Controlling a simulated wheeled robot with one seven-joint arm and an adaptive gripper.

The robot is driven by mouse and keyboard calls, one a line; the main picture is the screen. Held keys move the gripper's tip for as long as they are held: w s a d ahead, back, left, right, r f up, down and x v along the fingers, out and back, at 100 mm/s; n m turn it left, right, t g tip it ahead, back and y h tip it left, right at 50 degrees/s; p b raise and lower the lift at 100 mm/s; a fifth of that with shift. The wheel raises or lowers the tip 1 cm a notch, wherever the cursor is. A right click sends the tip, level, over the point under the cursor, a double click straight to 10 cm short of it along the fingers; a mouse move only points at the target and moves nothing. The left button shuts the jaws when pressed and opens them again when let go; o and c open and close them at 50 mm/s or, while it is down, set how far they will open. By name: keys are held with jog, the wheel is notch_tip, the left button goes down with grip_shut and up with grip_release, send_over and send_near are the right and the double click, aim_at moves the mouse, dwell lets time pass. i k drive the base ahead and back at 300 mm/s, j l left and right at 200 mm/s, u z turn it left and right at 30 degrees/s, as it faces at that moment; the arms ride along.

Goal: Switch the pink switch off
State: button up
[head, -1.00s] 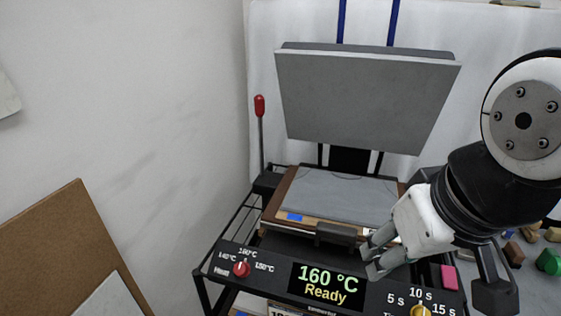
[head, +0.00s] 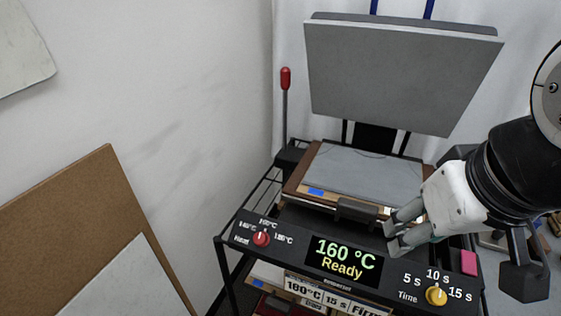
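The pink switch (head: 468,262) sits at the right end of the black control panel of the press, beside my gripper's arm. My gripper (head: 392,238) is in front of the press bed, above the panel's top edge, left of the pink switch. Its two fingers are a little apart with nothing seen between them. The display (head: 342,260) is lit and reads 160 °C Ready.
A red knob (head: 261,239) and a yellow time knob (head: 436,296) are on the panel. The grey upper plate (head: 400,75) is raised over the bed (head: 355,180). A red-tipped lever (head: 285,80) stands left. Brown and white boards lean at the lower left.

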aim_at(468, 264)
jog(key=u, duration=0.2)
jog(key=j+z, duration=0.1)
jog(key=z, duration=1)
